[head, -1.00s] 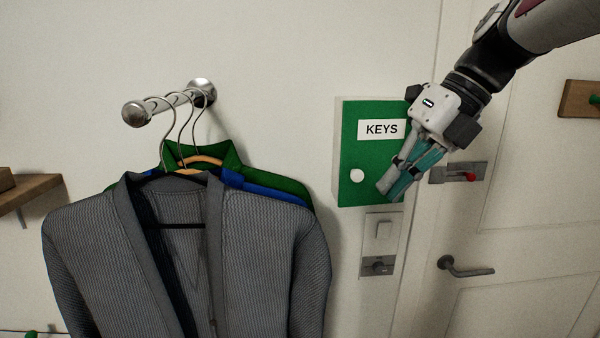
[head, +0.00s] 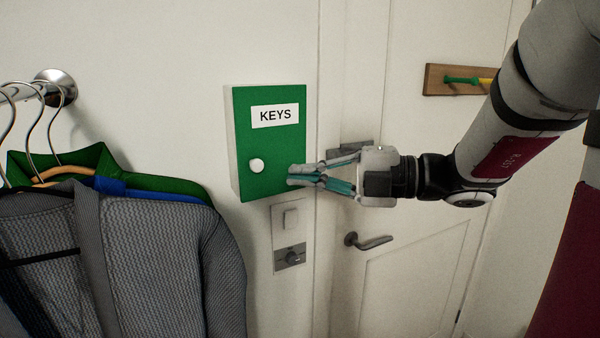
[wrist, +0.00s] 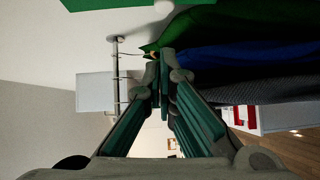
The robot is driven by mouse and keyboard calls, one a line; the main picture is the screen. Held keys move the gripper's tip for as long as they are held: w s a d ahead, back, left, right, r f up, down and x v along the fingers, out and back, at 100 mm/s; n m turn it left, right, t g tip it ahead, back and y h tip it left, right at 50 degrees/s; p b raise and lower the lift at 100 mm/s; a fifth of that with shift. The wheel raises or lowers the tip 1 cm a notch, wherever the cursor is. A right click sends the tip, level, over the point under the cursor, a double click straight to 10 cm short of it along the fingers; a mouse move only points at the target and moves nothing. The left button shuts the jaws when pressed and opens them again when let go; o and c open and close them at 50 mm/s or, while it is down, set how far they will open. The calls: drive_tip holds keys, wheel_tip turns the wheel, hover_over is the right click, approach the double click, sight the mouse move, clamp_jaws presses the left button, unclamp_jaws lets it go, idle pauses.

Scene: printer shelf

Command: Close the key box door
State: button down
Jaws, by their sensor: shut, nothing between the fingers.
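The key box (head: 232,140) is a white wall box with a green door (head: 272,145) labelled KEYS and a round white knob (head: 256,166) at its lower left. The door looks flush with the box, with no visible gap. My gripper (head: 292,175) is shut and empty, its fingers pointing left in front of the door's lower right part. Whether the fingertips touch the door cannot be told. In the wrist view the closed fingertips (wrist: 163,80) are in the middle, and a green strip, seemingly the door, runs along the top edge.
Grey, blue and green garments (head: 150,245) hang from a metal rail (head: 52,88) on the left. A switch plate (head: 288,235) sits below the box. A white room door (head: 410,260) with a lever handle (head: 368,241) is behind my gripper. A wooden hook board (head: 460,80) is at upper right.

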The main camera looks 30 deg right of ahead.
sight(272, 167)
drive_tip(key=shift+w+a+f, duration=0.1)
drive_tip(key=shift+w+a, duration=0.45)
drive_tip(key=shift+w, duration=0.5)
drive_tip(key=shift+w+a+f, duration=0.1)
drive_tip(key=shift+w+a, duration=0.45)
drive_tip(key=shift+w, duration=0.5)
drive_tip(key=shift+w+a, duration=0.55)
drive_tip(key=shift+w, duration=0.5)
drive_tip(key=shift+p+x, duration=0.6)
drive_tip(key=shift+x, duration=0.2)
drive_tip(key=shift+w+d, duration=0.1)
drive_tip(key=shift+w, duration=0.1)
drive_tip(key=shift+s, duration=0.15)
